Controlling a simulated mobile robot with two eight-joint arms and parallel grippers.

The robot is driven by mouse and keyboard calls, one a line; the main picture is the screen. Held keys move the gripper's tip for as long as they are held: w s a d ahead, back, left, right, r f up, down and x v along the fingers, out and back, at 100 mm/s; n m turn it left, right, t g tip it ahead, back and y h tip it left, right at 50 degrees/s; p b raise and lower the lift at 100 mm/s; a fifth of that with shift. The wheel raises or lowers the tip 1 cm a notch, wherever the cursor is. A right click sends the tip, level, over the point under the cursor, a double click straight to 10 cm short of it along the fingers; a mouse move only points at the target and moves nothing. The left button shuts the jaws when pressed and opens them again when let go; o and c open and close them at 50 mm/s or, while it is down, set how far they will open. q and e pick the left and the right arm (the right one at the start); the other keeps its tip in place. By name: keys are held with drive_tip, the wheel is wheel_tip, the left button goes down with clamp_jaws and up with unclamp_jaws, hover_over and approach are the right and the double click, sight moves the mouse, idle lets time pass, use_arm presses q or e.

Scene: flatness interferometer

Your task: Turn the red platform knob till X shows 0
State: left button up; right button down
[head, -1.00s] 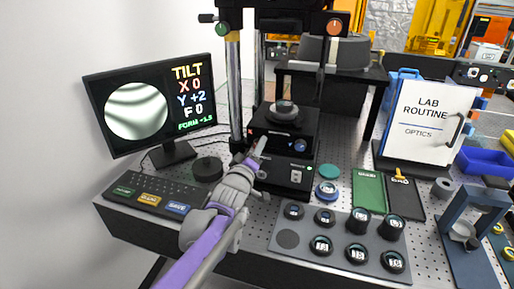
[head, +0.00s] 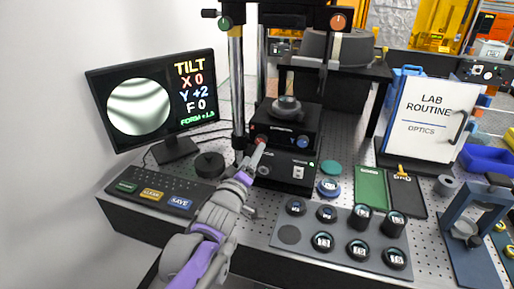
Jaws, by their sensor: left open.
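The red platform knob (head: 261,138) is on the front left of the black platform (head: 283,122) under the instrument. My left gripper (head: 256,153) is open, with its fingertips just below and in front of the red knob, partly covering it. I cannot tell whether they touch it. The monitor (head: 150,103) shows a striped round image and reads TILT, X 0, Y +2, F 0, with a FORM line below. A blue knob (head: 303,142) is on the platform's right front. My right gripper is not in view.
A keyboard-like panel (head: 152,193) and a black round puck (head: 209,165) lie at left. A grey tray (head: 290,236) holds several round optics at front right. The white Lab Routine board (head: 425,118) stands at right.

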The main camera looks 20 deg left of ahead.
use_arm(q)
drive_tip(key=s, duration=0.4)
drive_tip(key=shift+a, duration=0.1)
drive_tip(key=shift+w, duration=0.1)
idle(1.6)
drive_tip(key=s+f+m+g+p, duration=0.3)
drive_tip(key=s+f+m+g, duration=0.2)
drive_tip(key=s+f, duration=0.3)
drive_tip(key=s+f+m+g+p, duration=0.3)
drive_tip(key=s+f+m+g, duration=0.2)
drive_tip(key=s, duration=1.2)
wheel_tip(320, 180, down, 4)
drive_tip(key=g, duration=0.2)
drive_tip(key=shift+g+y, duration=0.3)
